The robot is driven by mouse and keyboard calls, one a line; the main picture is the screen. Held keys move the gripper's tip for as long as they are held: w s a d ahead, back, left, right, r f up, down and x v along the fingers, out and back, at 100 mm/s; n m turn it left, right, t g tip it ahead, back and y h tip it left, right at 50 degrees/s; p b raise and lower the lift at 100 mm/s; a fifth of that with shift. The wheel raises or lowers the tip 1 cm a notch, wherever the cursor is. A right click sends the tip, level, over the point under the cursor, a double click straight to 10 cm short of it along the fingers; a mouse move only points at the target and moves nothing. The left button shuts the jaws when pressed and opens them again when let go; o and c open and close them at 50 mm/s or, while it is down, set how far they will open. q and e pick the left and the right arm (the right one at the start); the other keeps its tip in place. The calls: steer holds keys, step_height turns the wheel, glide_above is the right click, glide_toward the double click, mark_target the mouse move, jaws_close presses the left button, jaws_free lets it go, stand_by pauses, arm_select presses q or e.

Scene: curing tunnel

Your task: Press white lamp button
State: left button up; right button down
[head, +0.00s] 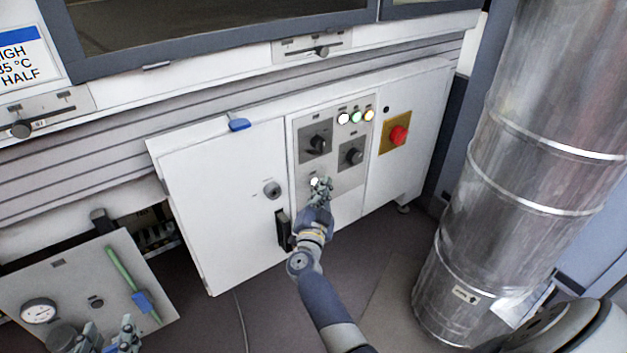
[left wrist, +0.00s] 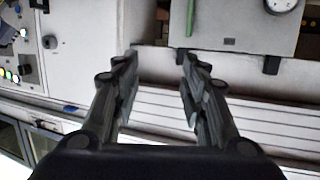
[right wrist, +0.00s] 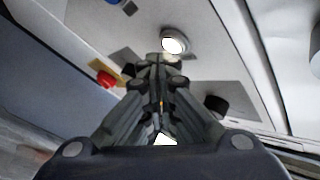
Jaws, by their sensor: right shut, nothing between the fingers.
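The white lamp button (head: 314,182) is a lit round button low on the grey control panel of the white cabinet. It also shows in the right wrist view (right wrist: 174,42), bright and just beyond my fingertips. My right gripper (head: 321,187) is shut and empty, with its tips right at the button; I cannot tell whether they touch it. The right wrist view shows the closed fingers (right wrist: 160,62). My left gripper (head: 104,338) is at the bottom left of the head view, away from the button. In the left wrist view its fingers (left wrist: 160,70) are apart with nothing between them.
A red emergency button (head: 398,135) is to the right. A metal duct (head: 520,170) stands at right. A gauge panel (head: 75,285) is at lower left.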

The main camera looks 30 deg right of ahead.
arm_select(q)
steer(key=shift+f, duration=0.1)
arm_select(e)
steer(key=shift+s, duration=0.1)
arm_select(q)
steer(key=s+a+f+g+y+p, duration=0.1)
steer(key=s+a+f+g+p, duration=0.1)
steer(key=s+f+g, duration=0.3)
steer(key=s+a+f+g+y+p, duration=0.1)
steer(key=s+f+g, duration=0.4)
steer(key=s, duration=0.5)
steer(key=shift+s+a+f+n+y+p, duration=0.3)
steer(key=shift+a+f+y+p, duration=0.15)
steer(key=shift+a+f, duration=0.7)
arm_select(e)
steer(key=shift+s+d, duration=0.15)
steer(key=shift+s, duration=1.3)
steer(key=shift+s+d, duration=0.1)
steer(key=shift+s, duration=1.35)
arm_select(q)
steer(key=shift+w+a+r, duration=0.1)
steer(key=shift+a+r, duration=0.1)
arm_select(e)
steer(key=shift+a, duration=0.1)
